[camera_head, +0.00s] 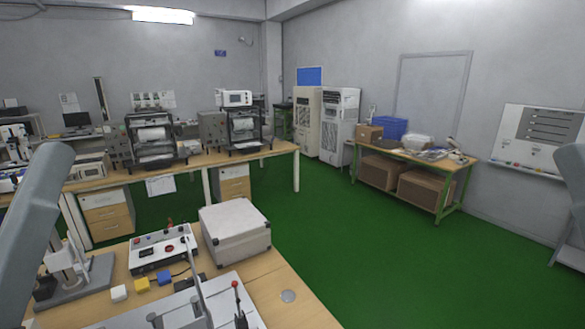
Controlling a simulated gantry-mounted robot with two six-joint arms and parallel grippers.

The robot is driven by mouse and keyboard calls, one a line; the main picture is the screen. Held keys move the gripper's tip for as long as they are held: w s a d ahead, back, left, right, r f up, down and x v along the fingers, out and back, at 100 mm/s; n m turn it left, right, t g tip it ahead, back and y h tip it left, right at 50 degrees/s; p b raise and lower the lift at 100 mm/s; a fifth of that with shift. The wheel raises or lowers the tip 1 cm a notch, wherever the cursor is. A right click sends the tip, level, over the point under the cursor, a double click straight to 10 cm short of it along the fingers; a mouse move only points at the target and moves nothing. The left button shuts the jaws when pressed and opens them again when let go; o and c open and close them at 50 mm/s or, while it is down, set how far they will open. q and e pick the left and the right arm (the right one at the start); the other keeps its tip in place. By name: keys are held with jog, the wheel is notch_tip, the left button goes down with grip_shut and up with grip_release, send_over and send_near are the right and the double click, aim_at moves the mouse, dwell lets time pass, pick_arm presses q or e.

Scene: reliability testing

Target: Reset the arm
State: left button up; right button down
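My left arm (38,205) shows as a grey link along the left edge of the head view. A small part of my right arm (575,180) shows at the right edge. Neither gripper is in the picture, so what they do or hold is hidden. Both visible links are apart from the bench things as far as I can see, though the left one covers part of the near bench's left side.
The near wooden bench (290,312) holds a grey case (235,232), a control box (163,252), small coloured blocks (164,278) and a stand (75,277). A lever with a red knob (236,285) rises in front. Green floor (370,250) is clear to the right.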

pick_arm(q)
notch_tip(320, 180, up, 19)
jog(key=p, duration=1.5)
pick_arm(e)
notch_tip(320, 180, up, 19)
pick_arm(q)
jog(key=shift+r, duration=0.1)
pick_arm(e)
jog(key=shift+r, duration=0.1)
